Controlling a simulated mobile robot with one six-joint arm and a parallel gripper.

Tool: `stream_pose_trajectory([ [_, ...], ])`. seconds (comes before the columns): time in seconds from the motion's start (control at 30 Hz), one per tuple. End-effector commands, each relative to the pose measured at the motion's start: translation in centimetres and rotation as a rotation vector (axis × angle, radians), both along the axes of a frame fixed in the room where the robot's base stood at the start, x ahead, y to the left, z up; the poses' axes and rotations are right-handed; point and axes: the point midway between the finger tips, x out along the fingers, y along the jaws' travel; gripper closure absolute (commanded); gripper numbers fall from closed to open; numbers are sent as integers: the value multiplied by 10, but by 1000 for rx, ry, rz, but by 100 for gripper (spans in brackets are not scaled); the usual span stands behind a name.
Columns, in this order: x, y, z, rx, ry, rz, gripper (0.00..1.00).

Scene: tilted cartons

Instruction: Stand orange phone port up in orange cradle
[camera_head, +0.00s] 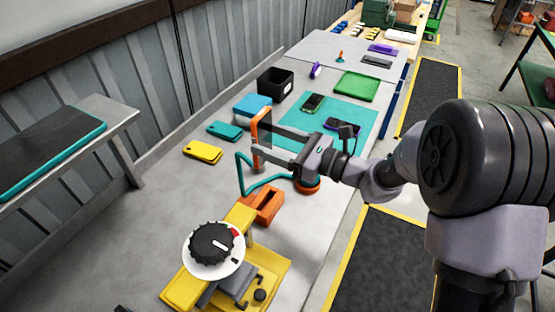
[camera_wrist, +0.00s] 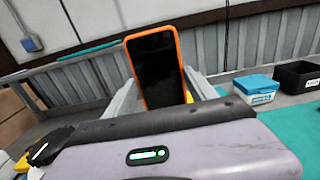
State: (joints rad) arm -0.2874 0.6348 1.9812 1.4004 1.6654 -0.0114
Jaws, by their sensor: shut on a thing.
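The orange phone (camera_head: 255,135) has a dark screen in an orange case. It stands roughly upright between the fingers of my gripper (camera_head: 264,141), held above the table. In the wrist view the phone (camera_wrist: 155,70) is seen screen-on, slightly tilted, with a grey finger at each side. The orange cradle (camera_head: 264,206) is a small block with a dark slot on top. It sits on the table, nearer the camera and below the phone, apart from it. The cradle does not show in the wrist view. The phone's port end is too small to make out.
A teal bent rod (camera_head: 243,180) rises beside the cradle, close below the phone. A yellow fixture with a black dial (camera_head: 212,243) stands in front. A yellow phone (camera_head: 203,152), teal phone (camera_head: 225,131), blue box (camera_head: 252,106) and black bin (camera_head: 275,84) lie behind.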

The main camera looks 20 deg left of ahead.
Motion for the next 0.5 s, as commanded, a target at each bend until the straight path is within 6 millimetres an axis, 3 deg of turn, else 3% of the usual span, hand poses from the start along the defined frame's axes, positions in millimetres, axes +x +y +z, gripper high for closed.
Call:
stream_pose_trajectory([
  [0.03, 0, 0, -19, -3, 5, 0, 70],
  [0.5, -1, -1, -132, -5, 5, 3, 70],
])
